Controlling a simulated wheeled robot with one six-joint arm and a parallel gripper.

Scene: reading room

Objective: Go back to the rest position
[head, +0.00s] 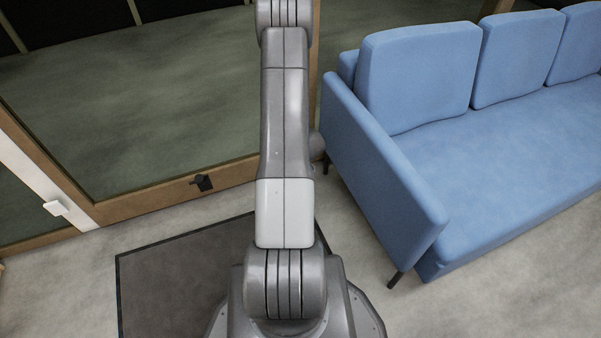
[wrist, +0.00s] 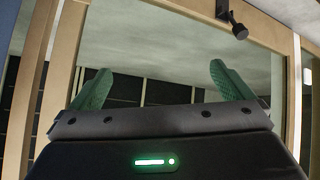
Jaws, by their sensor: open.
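My gripper (wrist: 158,88) shows in the wrist view with two green fingers spread wide apart. It is open, and nothing is between the fingers. A green light glows on its dark body. In the head view my arm rises straight up the middle, and the gripper is outside the picture.
A blue sofa (head: 410,80) stands close on the right. A wood-framed glass door (head: 130,100) with a black handle (head: 203,183) is ahead and left; the handle also shows in the wrist view (wrist: 238,28). A dark mat (head: 165,285) lies on the grey floor (head: 480,300).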

